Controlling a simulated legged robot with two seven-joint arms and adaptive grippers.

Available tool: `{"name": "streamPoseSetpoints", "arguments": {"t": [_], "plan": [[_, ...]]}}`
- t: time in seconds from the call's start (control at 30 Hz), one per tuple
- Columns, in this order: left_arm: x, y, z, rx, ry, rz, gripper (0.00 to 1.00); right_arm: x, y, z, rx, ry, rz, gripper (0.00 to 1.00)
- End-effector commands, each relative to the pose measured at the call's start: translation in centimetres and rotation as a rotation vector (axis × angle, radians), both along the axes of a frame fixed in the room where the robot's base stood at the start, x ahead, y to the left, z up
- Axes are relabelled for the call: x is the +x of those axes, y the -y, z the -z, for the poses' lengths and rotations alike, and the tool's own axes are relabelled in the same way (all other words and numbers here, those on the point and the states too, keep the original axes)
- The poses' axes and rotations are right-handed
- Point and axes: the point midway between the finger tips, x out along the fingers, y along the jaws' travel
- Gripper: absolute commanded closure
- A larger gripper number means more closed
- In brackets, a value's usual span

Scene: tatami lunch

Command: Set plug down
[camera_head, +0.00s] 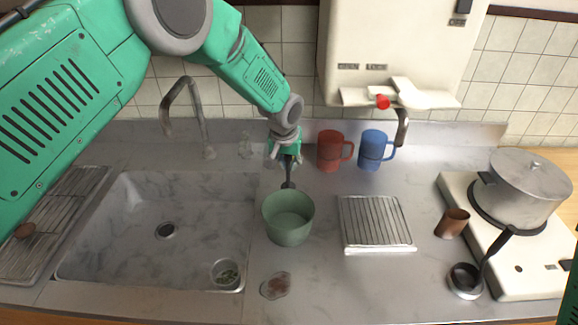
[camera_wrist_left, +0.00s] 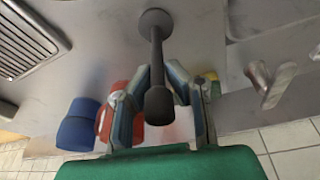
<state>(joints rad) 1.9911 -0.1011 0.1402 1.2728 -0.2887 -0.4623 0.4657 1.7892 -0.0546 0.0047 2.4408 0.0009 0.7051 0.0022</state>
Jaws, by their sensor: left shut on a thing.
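The plug is a dark piece with a round disc at its far end, a thin stem and a knob. In the head view the plug (camera_head: 288,186) hangs below my left gripper (camera_head: 287,160), just behind the green bowl. In the left wrist view my left gripper (camera_wrist_left: 160,88) is shut on the plug (camera_wrist_left: 157,50) near its knob, and the disc points away from the fingers. I cannot tell whether the disc touches the counter (camera_head: 330,285).
The green bowl (camera_head: 289,232) stands close in front of the plug. A red mug (camera_head: 330,152) and a blue mug (camera_head: 371,152) stand at the back right. A ribbed metal tray (camera_head: 376,248) lies right of the bowl. The sink (camera_head: 120,250) is at left, with a faucet (camera_head: 197,110) behind.

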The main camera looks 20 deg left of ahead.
Motion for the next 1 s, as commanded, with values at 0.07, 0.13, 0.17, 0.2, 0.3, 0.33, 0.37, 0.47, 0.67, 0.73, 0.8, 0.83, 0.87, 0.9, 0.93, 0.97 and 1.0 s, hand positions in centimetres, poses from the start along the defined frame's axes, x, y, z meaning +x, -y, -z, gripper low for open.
{"name": "streamPoseSetpoints", "arguments": {"t": [0.07, 0.13, 0.17, 0.2, 0.3, 0.33, 0.37, 0.47, 0.67, 0.73, 0.8, 0.83, 0.87, 0.9, 0.93, 0.97, 1.0], "plan": [[0.0, 0.0, 1.0, 0.0, 0.0, -0.001, 1.0, 0.0, 0.0, -0.2, 0.0, 0.0, 0.0, 0.6], [0.1, 0.0, 1.2, -0.001, 0.002, -0.001, 1.0, 0.0, 0.0, -0.2, 0.0, 0.0, 0.0, 0.6], [0.1, 0.0, 1.2, 0.0, 0.003, -0.001, 1.0, 0.0, 0.0, -0.2, 0.0, 0.0, 0.0, 0.6], [0.1, 0.0, 1.2, 0.0, 0.002, -0.001, 1.0, 0.0, 0.0, -0.2, 0.0, 0.0, 0.0, 0.6], [0.1, 0.0, 1.2, 0.0, 0.002, -0.001, 1.0, 0.0, 0.0, -0.2, 0.0, 0.0, 0.0, 0.6], [0.0, 0.0, 1.3, 0.0, 0.001, -0.001, 0.82, 0.0, 0.0, -0.2, 0.0, 0.0, 0.0, 0.6], [0.0, 0.0, 1.3, 0.0, 0.001, -0.001, 0.72, 0.0, 0.0, -0.2, 0.0, 0.0, 0.0, 0.6], [0.0, 0.0, 1.2, 0.0, 0.001, -0.001, 0.69, 0.0, 0.0, -0.2, 0.0, 0.0, 0.0, 0.6], [0.1, 0.0, 1.2, 0.0, 0.0, -0.001, 0.69, 0.0, 0.0, -0.2, 0.0, 0.0, 0.0, 0.6], [0.0, 0.0, 1.0, -0.001, 0.001, -0.001, 0.69, 0.0, 0.0, -0.2, 0.0, 0.0, 0.0, 0.6], [-0.1, 0.0, 0.4, -0.001, 0.002, -0.001, 0.69, 0.0, 0.0, -0.1, 0.0, 0.0, 0.0, 0.6], [-0.2, 0.0, 0.0, -0.001, 0.003, -0.001, 0.69, 0.0, 0.0, -0.1, 0.0, 0.0, 0.0, 0.6], [-0.3, 0.0, -0.4, -0.001, 0.003, 0.0, 0.69, 0.0, 0.0, 0.0, 0.0, 0.0, 0.0, 0.6], [-0.5, 0.0, -1.1, -0.001, 0.004, 0.0, 0.69, 0.0, 0.0, 0.0, 0.0, 0.0, 0.0, 0.6], [-0.7, 0.0, -1.7, 0.0, 0.004, 0.0, 0.69, 0.0, 0.0, 0.1, 0.0, 0.0, 0.0, 0.6], [-0.8, 0.0, -2.4, -0.001, 0.005, 0.0, 0.69, 0.0, 0.0, 0.1, 0.0, 0.0, 0.0, 0.6], [-1.1, 0.0, -3.2, -0.001, 0.004, 0.0, 0.69, 0.0, 0.0, 0.2, 0.0, 0.0, 0.0, 0.6]]}}
